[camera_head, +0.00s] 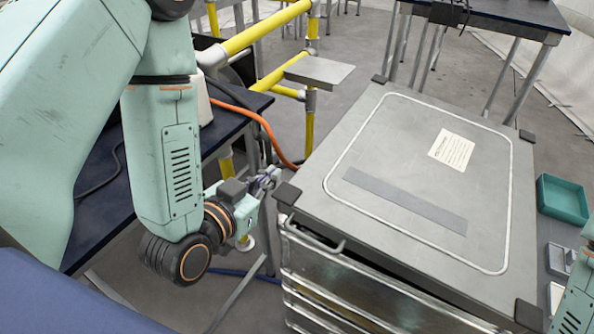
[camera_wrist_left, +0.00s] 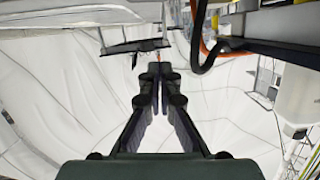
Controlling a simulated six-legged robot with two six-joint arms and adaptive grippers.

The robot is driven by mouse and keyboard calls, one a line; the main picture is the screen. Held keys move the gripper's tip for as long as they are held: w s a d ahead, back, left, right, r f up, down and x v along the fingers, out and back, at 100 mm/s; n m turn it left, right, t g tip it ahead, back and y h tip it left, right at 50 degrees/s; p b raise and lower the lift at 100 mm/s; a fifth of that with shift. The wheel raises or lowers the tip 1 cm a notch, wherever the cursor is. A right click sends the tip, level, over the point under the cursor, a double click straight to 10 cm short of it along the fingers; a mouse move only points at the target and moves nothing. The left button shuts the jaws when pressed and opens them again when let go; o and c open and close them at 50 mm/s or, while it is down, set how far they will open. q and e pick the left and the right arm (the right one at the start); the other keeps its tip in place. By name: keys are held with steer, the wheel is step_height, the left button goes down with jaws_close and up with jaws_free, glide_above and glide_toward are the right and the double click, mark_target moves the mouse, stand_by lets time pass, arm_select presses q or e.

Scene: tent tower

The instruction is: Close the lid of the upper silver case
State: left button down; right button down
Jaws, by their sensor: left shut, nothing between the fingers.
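The upper silver case (camera_head: 345,290) stands right of centre in the head view, with ribbed metal sides and a handle at its near left. Its grey lid (camera_head: 400,130) lies over the top, nearly flat, with dark corner caps, a white outline and a paper label. A dark gap shows under its near edge; I cannot tell whether the lid is fully seated. My left gripper (camera_head: 270,177) is shut and empty, just left of the lid's near left corner; I cannot tell if it touches. Its shut fingers (camera_wrist_left: 155,70) show in the left wrist view. My right gripper is out of view.
A yellow pipe frame (camera_head: 265,35) with a small grey plate (camera_head: 318,71) stands behind the gripper. An orange cable (camera_head: 265,125) hangs near it. A dark table (camera_head: 490,12) is at the back, and a teal bin (camera_head: 562,199) at the right.

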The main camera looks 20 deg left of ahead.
arm_select(q)
steer(key=b, duration=0.5)
glide_above(292, 179)
steer(key=f, duration=0.2)
steer(key=shift+s+d+f, duration=0.1)
steer(key=shift+d+f, duration=0.1)
steer(key=shift+f, duration=0.1)
step_height(292, 179, down, 3)
steer(key=shift+a+r, duration=0.1)
steer(key=shift+r, duration=0.05)
steer(key=shift+a+f+b, duration=0.2)
steer(key=shift+f+b, duration=0.1)
steer(key=shift+f, duration=0.4)
steer(key=shift+d, duration=0.1)
